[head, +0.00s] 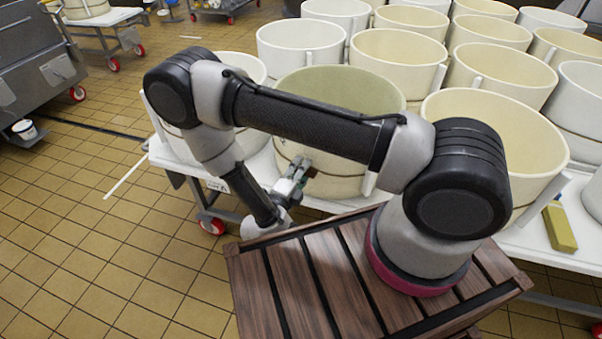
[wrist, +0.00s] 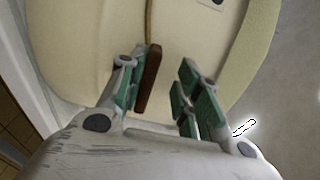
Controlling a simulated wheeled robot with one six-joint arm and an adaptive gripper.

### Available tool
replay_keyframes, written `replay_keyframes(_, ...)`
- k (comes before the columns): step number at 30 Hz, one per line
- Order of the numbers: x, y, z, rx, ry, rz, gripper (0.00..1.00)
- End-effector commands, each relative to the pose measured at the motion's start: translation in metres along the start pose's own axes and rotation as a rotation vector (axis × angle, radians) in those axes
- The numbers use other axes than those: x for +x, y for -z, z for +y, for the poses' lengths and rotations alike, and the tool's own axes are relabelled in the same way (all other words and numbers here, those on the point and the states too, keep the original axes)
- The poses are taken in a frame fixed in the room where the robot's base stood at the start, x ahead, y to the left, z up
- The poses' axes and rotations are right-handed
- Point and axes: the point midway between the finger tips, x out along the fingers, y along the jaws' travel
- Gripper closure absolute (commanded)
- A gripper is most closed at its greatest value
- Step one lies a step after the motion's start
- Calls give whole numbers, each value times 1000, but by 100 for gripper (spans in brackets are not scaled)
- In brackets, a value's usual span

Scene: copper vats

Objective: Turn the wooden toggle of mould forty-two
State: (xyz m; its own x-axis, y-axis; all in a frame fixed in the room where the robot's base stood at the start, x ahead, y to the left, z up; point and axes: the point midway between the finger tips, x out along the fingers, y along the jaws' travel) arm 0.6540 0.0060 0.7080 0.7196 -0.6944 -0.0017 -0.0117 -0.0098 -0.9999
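The wooden toggle shows in the wrist view as a dark brown upright bar (wrist: 149,79) against the cream wall of a mould (wrist: 95,45). A thin cord runs up from it. My gripper (wrist: 165,85) is open, with its green-padded fingers on either side of the toggle. The toggle is nearer the left finger; I cannot tell whether they touch. In the head view my gripper (head: 298,177) is at the front wall of a greenish-cream mould (head: 335,165). The toggle is hidden or too small to make out there. No number is readable.
Several white and cream moulds, such as one at the right (head: 490,140), crowd the white table (head: 540,240). A wheeled trolley (head: 110,22) stands far left. The tiled floor at left is largely clear.

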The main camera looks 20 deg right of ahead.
Motion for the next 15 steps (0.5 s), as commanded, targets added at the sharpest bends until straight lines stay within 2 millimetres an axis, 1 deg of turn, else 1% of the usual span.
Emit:
replay_keyframes(3, 0, 0, -25, 3, 1, 0, 67)
replay_keyframes(9, 0, 0, -65, 2, 2, -1, 67)
replay_keyframes(12, 0, 1, -78, 1, 2, -1, 67)
replay_keyframes(15, 0, 1, -85, 1, 2, -1, 67)
